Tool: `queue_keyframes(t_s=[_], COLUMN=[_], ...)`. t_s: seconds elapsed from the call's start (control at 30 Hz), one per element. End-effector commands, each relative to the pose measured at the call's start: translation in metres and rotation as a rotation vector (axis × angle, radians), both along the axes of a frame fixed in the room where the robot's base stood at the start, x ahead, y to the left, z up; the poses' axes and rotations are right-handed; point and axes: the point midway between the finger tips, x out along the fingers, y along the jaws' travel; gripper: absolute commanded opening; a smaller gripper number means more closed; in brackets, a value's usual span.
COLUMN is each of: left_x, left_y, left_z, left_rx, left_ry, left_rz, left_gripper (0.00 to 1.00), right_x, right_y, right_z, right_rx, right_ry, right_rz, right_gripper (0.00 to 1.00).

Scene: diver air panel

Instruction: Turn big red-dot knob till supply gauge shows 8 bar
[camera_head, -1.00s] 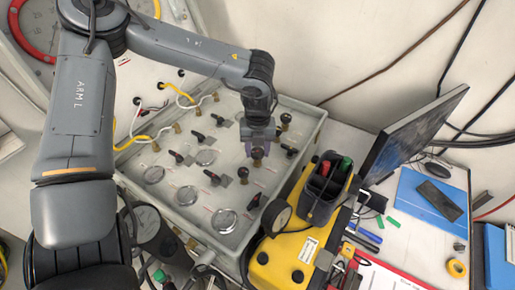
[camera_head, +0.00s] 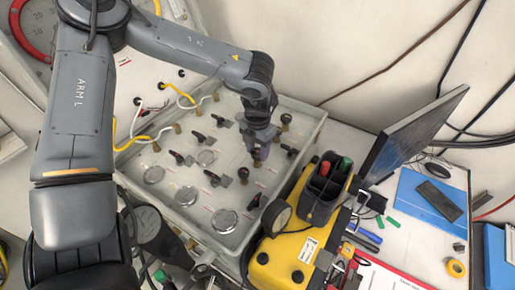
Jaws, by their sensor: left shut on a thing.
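My right gripper is not in view.
A yellow case (camera_head: 284,262) with a black tool caddy (camera_head: 322,190) stands close to the panel's right side. White and yellow hoses run along the panel's left edge.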

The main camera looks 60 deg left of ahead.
Motion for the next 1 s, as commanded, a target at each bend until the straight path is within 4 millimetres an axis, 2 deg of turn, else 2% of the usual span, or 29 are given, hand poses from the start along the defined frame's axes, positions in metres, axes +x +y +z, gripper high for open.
queue_keyframes(t_s=[0.53, 0.57, 0.7, 1.0], left_x=[0.0001, 0.0001, 0.0000, 0.0001], left_y=[-0.0001, -0.0001, -0.0001, -0.0001], left_z=[0.0000, 0.0000, 0.0000, 0.0007], left_rx=[0.000, 0.000, 0.000, 0.000], left_ry=[0.000, 0.000, 0.000, -0.001], left_rz=[-0.028, -0.028, -0.027, -0.027], left_gripper=[0.15, 0.48, 0.70, 0.71], right_x=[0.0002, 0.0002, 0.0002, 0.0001], right_y=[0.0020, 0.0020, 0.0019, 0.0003], right_z=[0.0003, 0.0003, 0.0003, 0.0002], right_rx=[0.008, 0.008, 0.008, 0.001], right_ry=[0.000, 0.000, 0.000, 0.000], right_rz=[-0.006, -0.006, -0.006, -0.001], right_gripper=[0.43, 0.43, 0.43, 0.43])
